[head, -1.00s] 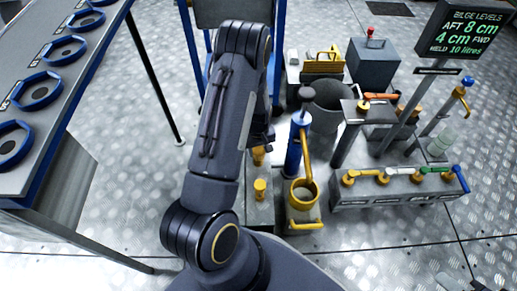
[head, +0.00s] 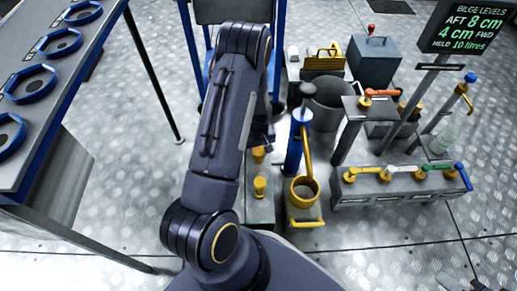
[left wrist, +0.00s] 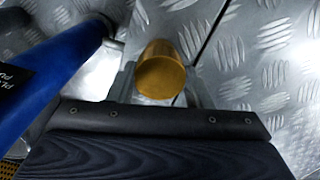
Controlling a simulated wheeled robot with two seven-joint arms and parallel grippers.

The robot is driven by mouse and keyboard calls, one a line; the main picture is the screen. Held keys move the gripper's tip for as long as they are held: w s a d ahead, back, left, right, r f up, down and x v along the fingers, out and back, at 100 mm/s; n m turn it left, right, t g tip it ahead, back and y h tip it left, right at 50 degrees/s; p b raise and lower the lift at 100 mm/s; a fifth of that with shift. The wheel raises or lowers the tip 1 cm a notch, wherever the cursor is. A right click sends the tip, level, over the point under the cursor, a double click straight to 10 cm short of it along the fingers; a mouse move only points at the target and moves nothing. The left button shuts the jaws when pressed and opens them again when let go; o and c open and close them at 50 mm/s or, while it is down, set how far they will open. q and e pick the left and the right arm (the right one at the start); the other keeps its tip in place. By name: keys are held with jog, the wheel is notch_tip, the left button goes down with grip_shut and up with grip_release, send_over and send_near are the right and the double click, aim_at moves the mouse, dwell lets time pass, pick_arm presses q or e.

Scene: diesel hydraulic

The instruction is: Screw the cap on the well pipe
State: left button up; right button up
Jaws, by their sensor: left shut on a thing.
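My left gripper (head: 262,137) points down, partly hidden by its own arm, left of the blue pump (head: 294,150). A brass cap (left wrist: 161,72) shows between the jaws in the left wrist view, and the gripper is shut on it. In the head view, a brass piece (head: 258,155) shows just below the gripper. A second brass fitting (head: 260,187) stands upright nearer on a low grey block (head: 261,212). I cannot tell which brass piece is the well pipe's top, or whether the cap touches the pipe. My right gripper is not clearly in view.
A yellow bucket (head: 304,191) stands close to the right of the block. A grey bin (head: 329,103) is behind the pump. A valve manifold (head: 400,184) and a bilge level display (head: 465,27) are at the right. A blue-edged panel (head: 70,95) is at the left.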

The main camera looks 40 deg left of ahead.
pick_arm(q)
jog(key=shift+f+b, duration=0.5)
jog(key=shift+f, duration=0.2)
jog(key=m, duration=1.9)
jog(key=shift+m, duration=0.3)
jog(key=o, duration=0.9)
jog(key=shift+c, duration=0.2)
